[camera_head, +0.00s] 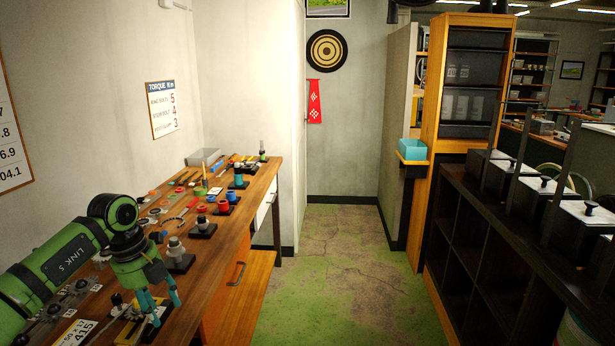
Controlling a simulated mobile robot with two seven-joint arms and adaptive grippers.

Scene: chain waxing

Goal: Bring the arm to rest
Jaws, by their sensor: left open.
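My left arm comes in from the lower left, green with black joints. My left gripper (162,307) points down over the near part of the wooden workbench (209,290). Its two teal fingers are apart, with nothing visible between them. The fingertips are close above or beside a small yellow and dark item (133,329) on the bench; I cannot tell whether they touch it. A small patch of green at the bottom right edge may be my right arm, but no right gripper shows.
The bench holds several tools, coloured cups and a grey stepped part (177,253) near the gripper. A number card (77,332) lies at the front. A dark shelf unit (470,235) with black boxes lines the right. The floor (335,270) between is clear.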

